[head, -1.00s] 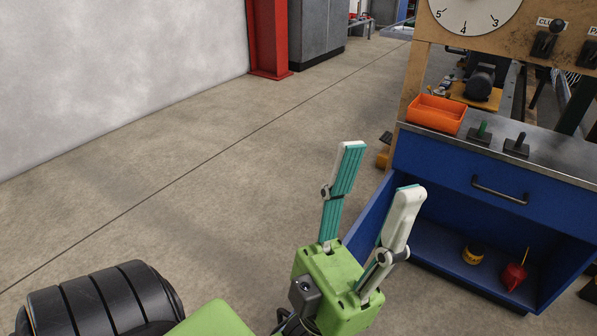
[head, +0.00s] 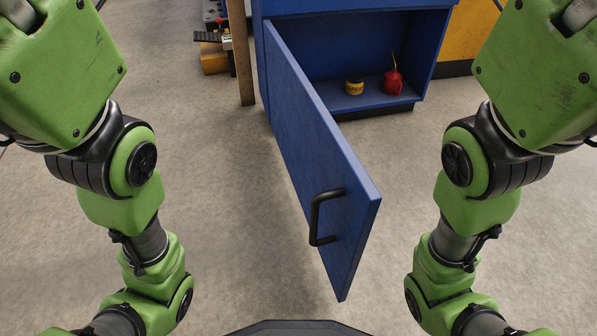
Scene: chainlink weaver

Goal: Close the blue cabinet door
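The blue cabinet door (head: 305,147) stands wide open in the head view, swung out toward me from the cabinet's left edge. Its black handle (head: 317,217) is near the free end, on the face turned to the left. The blue cabinet (head: 350,65) is at the top, its inside showing. My green arms come down on both sides of the door, apart from it. Neither gripper is in the picture.
A yellow can (head: 354,85) and a red oil can (head: 393,75) stand inside the cabinet. A wooden post (head: 240,55) is left of it. Grey floor (head: 225,215) is clear on both sides of the door.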

